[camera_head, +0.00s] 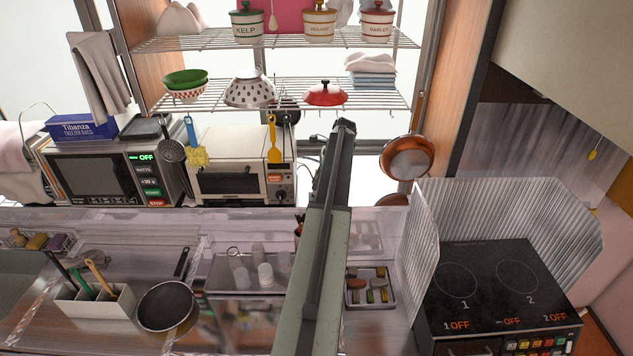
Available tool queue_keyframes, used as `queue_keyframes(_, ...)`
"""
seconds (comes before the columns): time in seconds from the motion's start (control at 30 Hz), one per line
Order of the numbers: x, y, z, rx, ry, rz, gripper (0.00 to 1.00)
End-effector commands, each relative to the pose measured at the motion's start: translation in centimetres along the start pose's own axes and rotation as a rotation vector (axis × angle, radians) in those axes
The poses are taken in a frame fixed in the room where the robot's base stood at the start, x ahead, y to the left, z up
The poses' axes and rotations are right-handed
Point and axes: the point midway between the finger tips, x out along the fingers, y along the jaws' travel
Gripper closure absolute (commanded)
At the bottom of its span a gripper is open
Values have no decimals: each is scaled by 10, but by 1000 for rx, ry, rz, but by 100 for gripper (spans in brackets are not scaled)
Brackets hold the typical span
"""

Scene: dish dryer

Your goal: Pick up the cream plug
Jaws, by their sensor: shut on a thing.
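My arm reaches up the middle of the picture, between the toaster oven and the copper pan. My gripper (343,126) is at its far dark end, just below the lower wire shelf. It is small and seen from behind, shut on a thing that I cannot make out. I cannot pick out the cream plug anywhere; my arm and gripper may be hiding it. The toaster oven (243,166), cream with a dark glass door, stands just left of my gripper.
A copper pan (407,157) hangs just right of my gripper. The wire shelf (220,105) above holds bowls and a red lid (325,94). A microwave (100,173) stands at left, a black hob (490,285) at right. A frying pan (168,305) lies on the near counter.

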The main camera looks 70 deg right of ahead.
Motion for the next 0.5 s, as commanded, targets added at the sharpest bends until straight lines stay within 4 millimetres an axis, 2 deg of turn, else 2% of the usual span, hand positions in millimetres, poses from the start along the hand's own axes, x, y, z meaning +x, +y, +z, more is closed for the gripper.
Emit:
queue_keyframes(0.03,-12,0,5,0,0,0,100)
queue_keyframes(0.13,-23,4,8,0,0,0,100)
queue_keyframes(0.23,-24,27,-4,1,0,0,100)
queue_keyframes(0.5,-44,93,-35,2,0,0,100)
